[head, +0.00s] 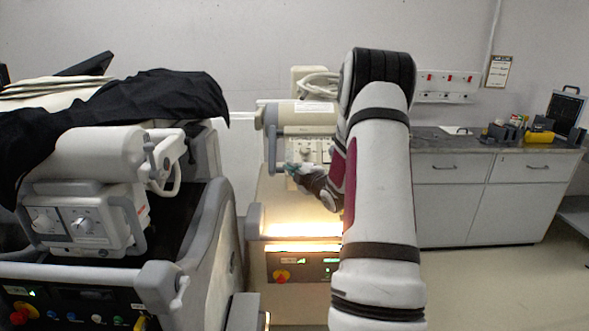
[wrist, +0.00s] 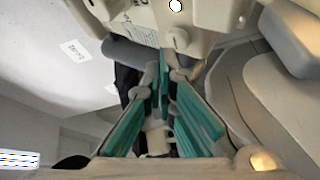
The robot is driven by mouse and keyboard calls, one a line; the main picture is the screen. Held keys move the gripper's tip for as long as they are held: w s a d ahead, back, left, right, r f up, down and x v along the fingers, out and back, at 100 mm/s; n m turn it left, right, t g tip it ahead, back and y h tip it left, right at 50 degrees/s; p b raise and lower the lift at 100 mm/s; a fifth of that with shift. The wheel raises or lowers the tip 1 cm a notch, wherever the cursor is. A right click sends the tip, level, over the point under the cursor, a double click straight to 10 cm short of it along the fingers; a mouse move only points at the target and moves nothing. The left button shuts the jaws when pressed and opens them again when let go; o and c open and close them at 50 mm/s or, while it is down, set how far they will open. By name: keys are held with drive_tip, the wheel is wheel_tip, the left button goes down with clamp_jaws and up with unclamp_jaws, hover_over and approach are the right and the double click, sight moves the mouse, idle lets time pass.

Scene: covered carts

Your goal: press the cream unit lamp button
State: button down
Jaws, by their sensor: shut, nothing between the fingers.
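The cream unit (head: 275,210) stands in the middle of the head view, with a grey rail and a panel of small controls (head: 308,148) on its upper part. A warm light glows across its lower front. My gripper (head: 290,168) is shut and empty, at the left part of that panel. In the wrist view the teal fingers (wrist: 163,72) point up towards a pale housing (wrist: 210,14). A round pale knob (wrist: 180,39) sits just beyond the fingertips, and a bright white round spot (wrist: 175,5) shows at the top edge. I cannot tell which control is the lamp button, or whether the fingertips touch anything.
A second cart (head: 95,185) with a black cover (head: 150,98) stands close on the left.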

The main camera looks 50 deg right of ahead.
drive_tip(key=shift+s+a+r, duration=0.1)
drive_tip(key=shift+a+r, duration=0.05)
drive_tip(key=s+a+r+p, duration=0.2)
drive_tip(key=r, duration=0.1)
drive_tip(key=shift+s+a+r, duration=0.15)
drive_tip(key=shift+s+a, duration=0.05)
drive_tip(key=shift+a, duration=0.2)
idle(0.4)
idle(0.7)
